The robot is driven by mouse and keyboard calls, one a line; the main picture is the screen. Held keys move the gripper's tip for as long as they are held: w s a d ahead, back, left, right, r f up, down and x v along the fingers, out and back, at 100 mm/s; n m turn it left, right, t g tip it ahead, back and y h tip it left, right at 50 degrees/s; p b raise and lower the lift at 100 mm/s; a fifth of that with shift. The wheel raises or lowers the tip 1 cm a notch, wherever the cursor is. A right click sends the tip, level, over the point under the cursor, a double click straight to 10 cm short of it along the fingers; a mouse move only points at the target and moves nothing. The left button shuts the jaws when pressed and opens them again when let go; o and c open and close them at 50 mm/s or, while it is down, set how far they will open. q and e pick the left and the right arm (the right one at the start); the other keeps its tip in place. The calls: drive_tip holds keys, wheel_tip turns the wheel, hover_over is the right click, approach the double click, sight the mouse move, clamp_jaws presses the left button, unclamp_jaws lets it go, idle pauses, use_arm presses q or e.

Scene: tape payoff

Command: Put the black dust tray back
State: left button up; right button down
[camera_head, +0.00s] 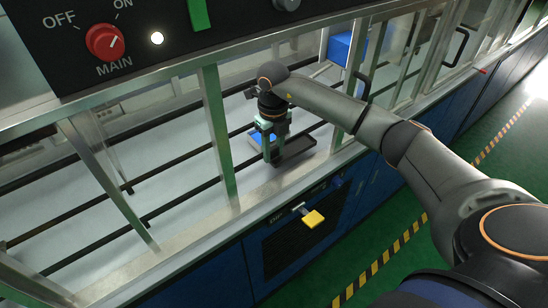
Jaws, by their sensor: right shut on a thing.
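The black dust tray (297,147) is a flat, dark, shallow piece low over the pale machine bed, inside the metal frame. My right gripper (271,154) reaches in from the right through the open front and points down at the tray's left end. It is shut on the tray, though the fingers hide the part they hold. I cannot tell whether the tray touches the bed. My left gripper is out of view.
Metal posts (218,130) and a front ledge (250,197) border the opening. Dark rails (160,207) run along the bed. A control panel (120,40) with a red knob is at upper left.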

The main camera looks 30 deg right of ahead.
wheel_tip(320, 180, down, 3)
drive_tip(key=shift+f, duration=0.35)
drive_tip(key=shift+f, duration=0.1)
drive_tip(key=c, duration=0.5)
unclamp_jaws()
drive_tip(key=shift+r, duration=0.2)
wheel_tip(320, 180, up, 12)
drive_tip(key=shift+f+b, duration=0.1)
drive_tip(key=shift+b, duration=0.6)
